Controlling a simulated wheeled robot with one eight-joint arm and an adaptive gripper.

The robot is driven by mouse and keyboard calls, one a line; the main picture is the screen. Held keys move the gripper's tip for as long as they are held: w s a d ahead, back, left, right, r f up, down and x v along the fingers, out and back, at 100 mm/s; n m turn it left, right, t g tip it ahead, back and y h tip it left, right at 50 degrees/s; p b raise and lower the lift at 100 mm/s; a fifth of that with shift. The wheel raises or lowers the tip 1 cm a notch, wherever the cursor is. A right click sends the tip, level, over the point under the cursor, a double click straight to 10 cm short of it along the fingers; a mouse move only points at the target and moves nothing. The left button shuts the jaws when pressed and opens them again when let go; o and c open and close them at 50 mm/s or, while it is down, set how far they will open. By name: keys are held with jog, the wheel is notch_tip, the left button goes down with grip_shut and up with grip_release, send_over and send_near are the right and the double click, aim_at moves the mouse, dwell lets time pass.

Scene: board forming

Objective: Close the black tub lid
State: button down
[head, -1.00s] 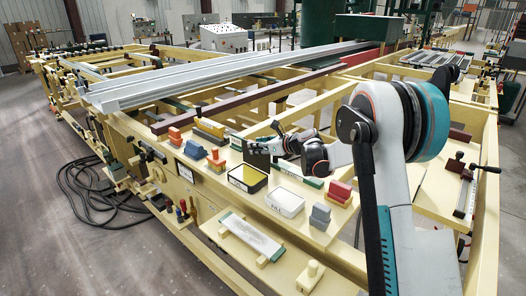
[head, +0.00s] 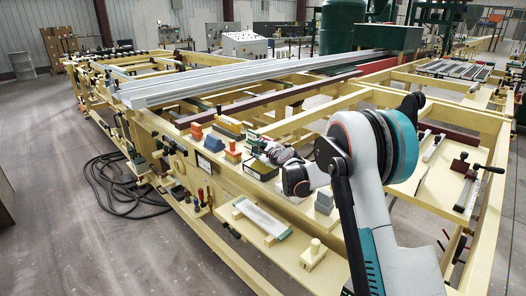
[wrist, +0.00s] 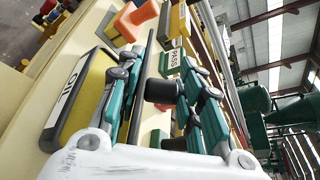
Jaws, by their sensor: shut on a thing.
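The black tub (wrist: 68,92), labelled OIL and with yellow contents, sits on the cream ledge at left in the wrist view. In the head view its front (head: 262,173) shows below my arm, and the rest is mostly hidden. The black lid (wrist: 141,85) is a thin dark plate seen edge-on, standing up from the tub's far side, so the tub is open. My gripper (wrist: 160,55) has its teal fingers on either side of the lid and is shut on it. The gripper (head: 257,143) is small and partly hidden by my wrist in the head view.
Orange blocks (wrist: 137,20) and a yellow-and-black block (wrist: 178,25) stand close beyond the tub. Grey blocks (head: 325,200) stand to the right on the ledge. A grey board (head: 262,218) lies on the lower shelf. Long grey profiles (head: 250,78) lie across the frame behind.

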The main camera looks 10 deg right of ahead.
jog(key=shift+s+a+f, duration=0.45)
jog(key=shift+a+f, duration=0.05)
jog(key=shift+f, duration=0.25)
jog(key=shift+s+a+f+b, duration=0.2)
jog(key=shift+a+f, duration=0.05)
jog(key=shift+f, duration=0.2)
jog(key=shift+s+a+f+b, duration=0.15)
jog(key=shift+a+f+b, duration=0.05)
jog(key=shift+f, duration=0.2)
